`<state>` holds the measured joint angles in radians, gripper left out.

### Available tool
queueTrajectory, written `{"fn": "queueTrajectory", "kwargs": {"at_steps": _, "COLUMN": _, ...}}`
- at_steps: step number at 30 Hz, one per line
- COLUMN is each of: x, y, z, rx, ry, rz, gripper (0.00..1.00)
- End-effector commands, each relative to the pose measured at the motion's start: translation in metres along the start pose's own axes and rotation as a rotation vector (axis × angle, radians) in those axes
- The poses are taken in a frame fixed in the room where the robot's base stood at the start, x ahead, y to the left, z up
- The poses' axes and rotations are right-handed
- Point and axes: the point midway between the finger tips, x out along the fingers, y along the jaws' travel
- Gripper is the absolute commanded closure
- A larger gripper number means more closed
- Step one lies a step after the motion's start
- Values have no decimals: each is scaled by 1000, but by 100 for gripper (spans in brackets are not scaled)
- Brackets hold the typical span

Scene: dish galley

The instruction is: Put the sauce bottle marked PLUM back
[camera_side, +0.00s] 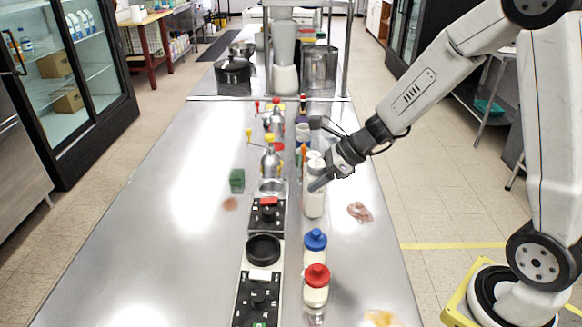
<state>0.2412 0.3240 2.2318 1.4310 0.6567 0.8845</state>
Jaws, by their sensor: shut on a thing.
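My gripper (318,155) reaches in from the right over the steel counter (190,230). It is shut on a white sauce bottle with a pale cap (314,203), which looks upright. One finger crosses the front of this bottle, and no marking on it can be read. A white bottle with a blue cap (315,259) and one with a red cap (316,290) stand in front of it, in the same row. I cannot make out the word PLUM on any bottle. More bottles (303,132) stand behind my gripper, partly hidden.
Left of the bottles runs a row of black control panels (257,295), a black round dish (263,250) and metal grinders (271,162). A green block (237,181) lies further left. A pinkish scrap (360,212) lies right. The counter's left side is mostly clear.

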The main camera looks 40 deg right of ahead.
Motion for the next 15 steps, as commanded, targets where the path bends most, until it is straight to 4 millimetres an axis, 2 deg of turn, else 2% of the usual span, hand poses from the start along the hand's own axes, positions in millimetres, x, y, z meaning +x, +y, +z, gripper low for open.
{"fn": "queueTrajectory", "kwargs": {"at_steps": 15, "x": 30, "y": 0, "z": -29, "rx": 1, "ry": 0, "rz": 1, "gripper": 100}}
